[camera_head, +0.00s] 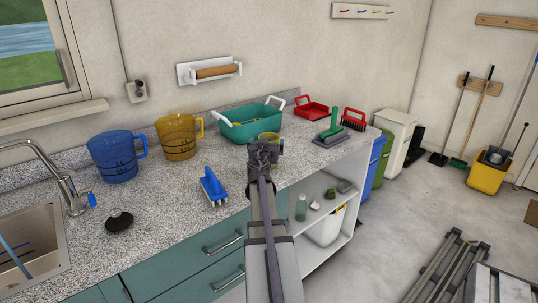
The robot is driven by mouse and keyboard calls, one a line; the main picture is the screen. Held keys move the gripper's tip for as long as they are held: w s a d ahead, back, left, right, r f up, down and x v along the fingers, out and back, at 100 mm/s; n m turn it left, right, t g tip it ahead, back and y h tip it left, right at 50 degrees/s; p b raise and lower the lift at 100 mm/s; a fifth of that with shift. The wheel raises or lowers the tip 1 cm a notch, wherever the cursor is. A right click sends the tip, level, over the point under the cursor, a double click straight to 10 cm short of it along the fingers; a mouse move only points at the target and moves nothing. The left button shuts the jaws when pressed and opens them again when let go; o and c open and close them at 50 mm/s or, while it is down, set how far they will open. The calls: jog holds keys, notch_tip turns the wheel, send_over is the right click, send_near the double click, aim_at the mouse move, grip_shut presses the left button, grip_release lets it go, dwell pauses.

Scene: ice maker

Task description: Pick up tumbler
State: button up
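A small yellowish, see-through cup, which looks like the tumbler (269,136), shows just beyond the end of my arm on the speckled counter, in front of the teal basin. Only its upper part shows; my gripper hides the rest. My gripper (264,150) is at or right in front of the cup, seen from behind. Its fingers are hidden or too small to make out, so I cannot tell whether they touch the cup or are open.
A teal basin (251,123) with white handles stands behind the cup. A yellow pitcher (178,138) and a blue pitcher (114,158) stand to the left. A blue-handled brush (213,188) lies left of my arm. A green-handled tool (331,132) lies to the right.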

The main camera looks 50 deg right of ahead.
jog(key=x, duration=0.4)
jog(key=shift+d+f, duration=0.15)
jog(key=c, duration=1)
